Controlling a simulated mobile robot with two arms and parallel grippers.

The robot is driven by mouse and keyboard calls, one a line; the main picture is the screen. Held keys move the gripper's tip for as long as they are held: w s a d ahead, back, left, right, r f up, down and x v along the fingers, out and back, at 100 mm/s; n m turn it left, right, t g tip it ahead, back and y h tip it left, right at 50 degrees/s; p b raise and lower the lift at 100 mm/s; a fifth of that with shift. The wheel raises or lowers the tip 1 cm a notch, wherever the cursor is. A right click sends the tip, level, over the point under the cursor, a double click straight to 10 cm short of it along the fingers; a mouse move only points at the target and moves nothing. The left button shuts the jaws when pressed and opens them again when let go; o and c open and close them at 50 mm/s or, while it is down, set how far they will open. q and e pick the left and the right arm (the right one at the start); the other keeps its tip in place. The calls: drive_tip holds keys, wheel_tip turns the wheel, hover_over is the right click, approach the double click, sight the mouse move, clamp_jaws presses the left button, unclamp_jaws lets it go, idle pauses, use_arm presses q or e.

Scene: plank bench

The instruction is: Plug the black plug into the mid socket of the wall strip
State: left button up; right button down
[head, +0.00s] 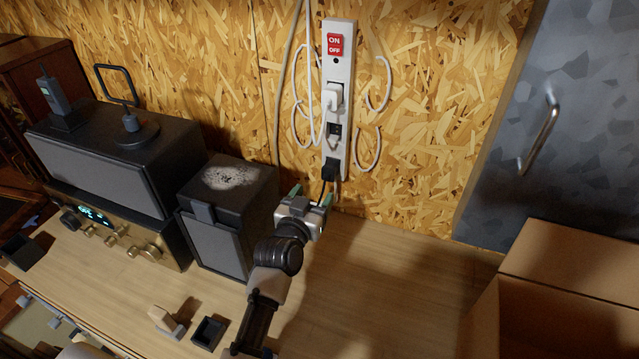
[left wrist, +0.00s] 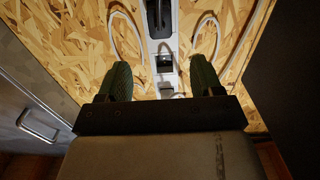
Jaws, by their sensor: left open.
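The white wall strip (head: 347,75) hangs upright on the board wall, with a red ON/OFF switch at its top. A white plug (head: 332,98) sits in its upper socket. The mid socket (head: 334,130) is empty and also shows in the left wrist view (left wrist: 163,61). The black plug (head: 330,168) is at the strip's lower socket, with a dark cord hanging down. It shows at the top of the left wrist view (left wrist: 159,16). My left gripper (head: 311,196) is open and empty, below and in front of the black plug. My right gripper is out of view.
Black speakers (head: 222,245) and a radio (head: 110,235) stand left of my left arm. Loose white cords (head: 379,85) hang beside the strip. A cardboard box (head: 560,265) is at right, below a grey metal door (head: 570,110). The bench (head: 375,270) between is clear.

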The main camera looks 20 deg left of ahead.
sight(327, 170)
use_arm(q)
drive_tip(key=w+b, duration=0.4)
drive_tip(key=w, duration=0.2)
drive_tip(key=shift+w+d, duration=0.1)
drive_tip(key=shift+w, duration=0.3)
drive_tip(key=shift+w+b, duration=0.75)
drive_tip(key=shift+w, duration=0.25)
drive_tip(key=shift+w+r, duration=0.15)
drive_tip(key=shift+w, duration=0.25)
drive_tip(key=shift+w+r, duration=0.1)
drive_tip(key=shift+c, duration=0.5)
drive_tip(key=c, duration=0.9)
drive_tip(key=shift+c, duration=0.2)
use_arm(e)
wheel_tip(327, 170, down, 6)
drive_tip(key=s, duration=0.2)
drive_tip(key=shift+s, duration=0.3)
